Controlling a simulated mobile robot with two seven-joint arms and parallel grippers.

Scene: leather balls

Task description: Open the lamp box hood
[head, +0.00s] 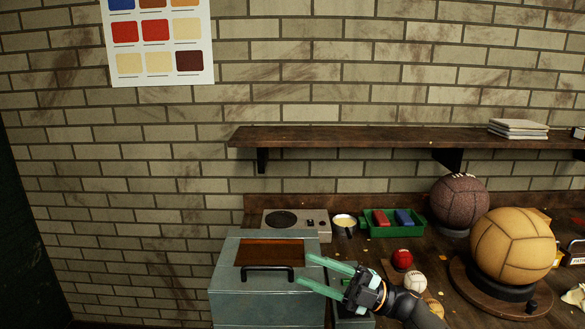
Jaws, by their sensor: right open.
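The lamp box (245,303) is a grey-blue metal box at the lower middle of the head view. Its hood (225,262) has a brown window panel (270,252) and a black bar handle (268,268) along its front. The hood looks shut. My right gripper (303,269) comes in from the lower right, with its two green fingers spread apart and pointing left. The fingertips are just right of the handle, over the hood's right edge. I cannot tell whether they touch the box. My left gripper is out of view.
On the bench stand a grey device with a round dark disc (283,220), a cup (344,224), a green tray (378,231), a red ball (402,258), a white ball (414,281) and a tan ball (513,247) on a round stand. A wooden shelf (380,138) runs above.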

